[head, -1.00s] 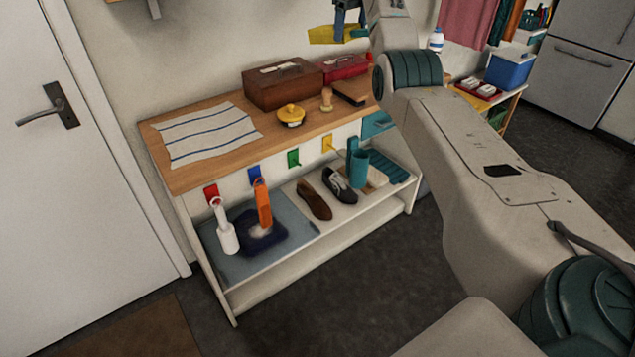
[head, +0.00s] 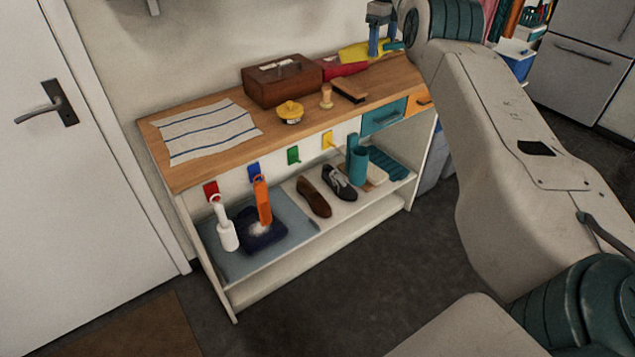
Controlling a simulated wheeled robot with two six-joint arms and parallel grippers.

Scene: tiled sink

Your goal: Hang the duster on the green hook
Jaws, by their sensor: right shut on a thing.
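The green hook (head: 293,156) is on the wall strip under the bench top, between the blue hook (head: 254,172) and the yellow hook (head: 327,140), and nothing hangs on it. My right gripper (head: 383,47) is at the top of the view, above the back right of the bench. It is shut on what looks like the duster (head: 356,53), a yellow piece with a teal end showing to the right of the fingers. The gripper partly hides the duster. My left gripper is not in view.
The bench top (head: 205,173) bears a striped cloth, a brown box (head: 282,80), a red box, a yellow-lidded pot and brushes. Shoes (head: 314,197) sit on the shelf.

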